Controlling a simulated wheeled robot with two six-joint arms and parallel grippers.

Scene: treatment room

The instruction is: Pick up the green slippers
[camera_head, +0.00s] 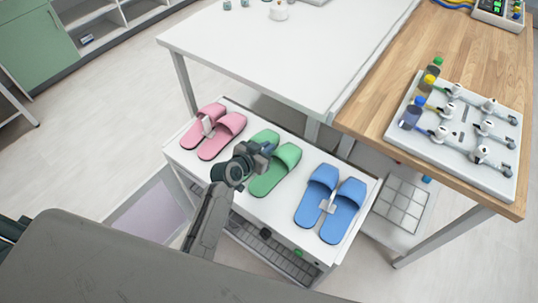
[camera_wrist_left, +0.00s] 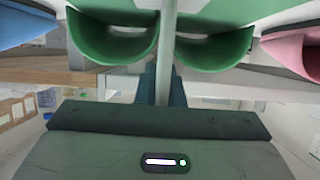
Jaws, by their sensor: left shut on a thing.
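The pair of green slippers (camera_head: 274,168) is in the middle of the white low cabinet top, between the pink and blue pairs. My left gripper (camera_head: 262,149) reaches over it from the left and hides part of the left slipper. In the left wrist view the green slippers (camera_wrist_left: 112,45) show their open ends on both sides of a pale upright strip. The dark fingers of my left gripper (camera_wrist_left: 163,84) are shut at this strip, between the two slippers. I cannot tell whether the slippers touch the cabinet top. My right gripper is not in view.
Pink slippers (camera_head: 219,130) stand left of the green pair and blue slippers (camera_head: 330,203) right, both close by. The white cabinet top (camera_head: 273,207) is bare in front. A white table (camera_head: 290,52) and a wooden table (camera_head: 455,45) stand behind.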

